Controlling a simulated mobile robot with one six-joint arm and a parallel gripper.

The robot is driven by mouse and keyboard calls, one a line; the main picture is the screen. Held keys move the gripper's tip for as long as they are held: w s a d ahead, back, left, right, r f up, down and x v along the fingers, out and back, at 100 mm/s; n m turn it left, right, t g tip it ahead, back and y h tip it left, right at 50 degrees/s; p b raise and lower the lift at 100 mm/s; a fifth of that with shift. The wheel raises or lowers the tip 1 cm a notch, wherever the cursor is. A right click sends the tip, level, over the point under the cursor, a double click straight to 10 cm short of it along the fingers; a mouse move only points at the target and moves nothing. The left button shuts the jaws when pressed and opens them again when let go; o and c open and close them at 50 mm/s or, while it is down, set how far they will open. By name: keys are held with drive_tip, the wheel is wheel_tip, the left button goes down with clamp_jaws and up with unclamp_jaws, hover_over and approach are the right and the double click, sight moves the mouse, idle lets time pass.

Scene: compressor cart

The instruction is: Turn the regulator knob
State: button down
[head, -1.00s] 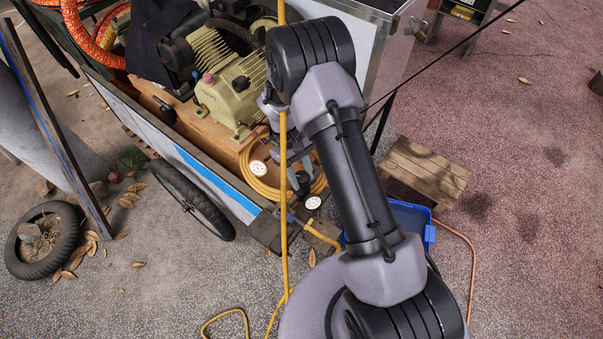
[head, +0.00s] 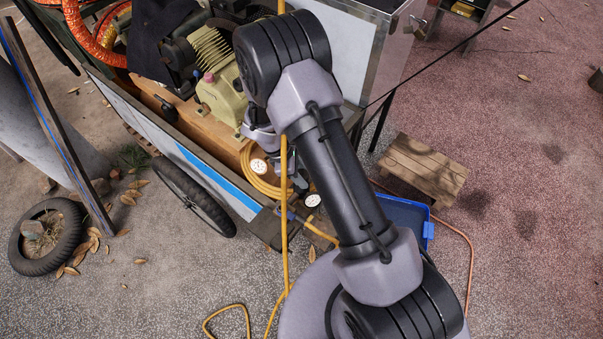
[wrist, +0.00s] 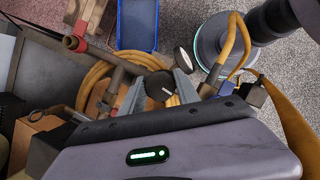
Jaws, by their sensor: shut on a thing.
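The regulator knob (wrist: 158,85) is dark with a small white mark and sits between the fingertips in the wrist view. My gripper (wrist: 160,87) is shut on it, one grey finger on each side. A round gauge (wrist: 183,60) stands just beyond the knob, seen nearly edge-on. In the head view two white-faced gauges show, one (head: 258,167) over the hose coil and one (head: 312,200) near the cart's corner. My arm hides most of my gripper there, and I cannot make out the knob clearly.
A coiled yellow hose (wrist: 93,85) and brown pipework (wrist: 100,52) lie close to the gripper. A blue bin (wrist: 137,25) and a wooden crate (head: 424,166) stand beside the cart. A yellow hose (head: 284,225) hangs in front of the cart.

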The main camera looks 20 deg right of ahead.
drive_tip(key=shift+n+t, duration=0.3)
drive_tip(key=shift+n, duration=0.6)
drive_tip(key=c, duration=0.9)
unclamp_jaws()
drive_tip(key=s+p+v, duration=0.1)
drive_tip(key=p+v, duration=0.3)
drive_tip(key=v, duration=1.3)
drive_tip(key=shift+w+a+r, duration=0.15)
drive_tip(key=shift+w+r, duration=0.05)
drive_tip(key=shift+w, duration=0.15)
